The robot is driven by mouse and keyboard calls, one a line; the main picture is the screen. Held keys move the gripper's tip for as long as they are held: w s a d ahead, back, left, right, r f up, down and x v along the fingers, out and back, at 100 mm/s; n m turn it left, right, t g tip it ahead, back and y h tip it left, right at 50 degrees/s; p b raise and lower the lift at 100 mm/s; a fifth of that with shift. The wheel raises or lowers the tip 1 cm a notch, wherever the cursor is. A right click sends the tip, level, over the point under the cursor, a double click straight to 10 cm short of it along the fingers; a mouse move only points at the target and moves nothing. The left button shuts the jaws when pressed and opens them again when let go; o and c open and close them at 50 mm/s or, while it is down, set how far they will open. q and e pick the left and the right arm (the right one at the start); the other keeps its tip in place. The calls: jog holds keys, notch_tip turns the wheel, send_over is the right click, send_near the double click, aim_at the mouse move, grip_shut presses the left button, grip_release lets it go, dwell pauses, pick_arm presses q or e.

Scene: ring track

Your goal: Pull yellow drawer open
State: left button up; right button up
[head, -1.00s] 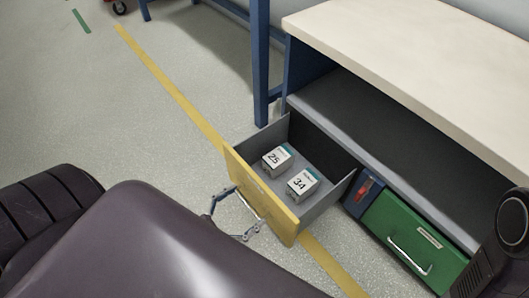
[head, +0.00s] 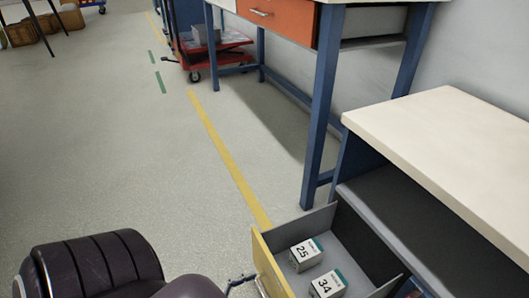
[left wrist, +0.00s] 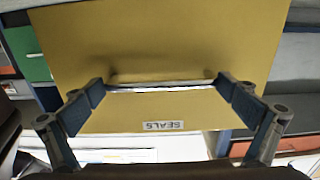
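The yellow drawer (head: 270,267) stands pulled out from the low cabinet at the lower right of the head view. Its grey inside shows. Two small boxes, marked 25 (head: 305,254) and 34 (head: 327,285), lie in it. In the left wrist view the yellow front (left wrist: 170,40) fills the middle, with its bar handle (left wrist: 160,87) and an upside-down SEALS label. My left gripper (left wrist: 160,94) has its fingers spread wide, one near each end of the handle. I cannot tell whether they touch it. My right gripper is not in view.
The cabinet's pale top (head: 450,140) juts out at the right. A blue-legged bench (head: 322,105) with an orange drawer (head: 278,17) stands behind. A red cart (head: 215,60) is at the back.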

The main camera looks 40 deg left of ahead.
pick_arm(q)
jog(key=v, duration=1.2)
dwell(0.5)
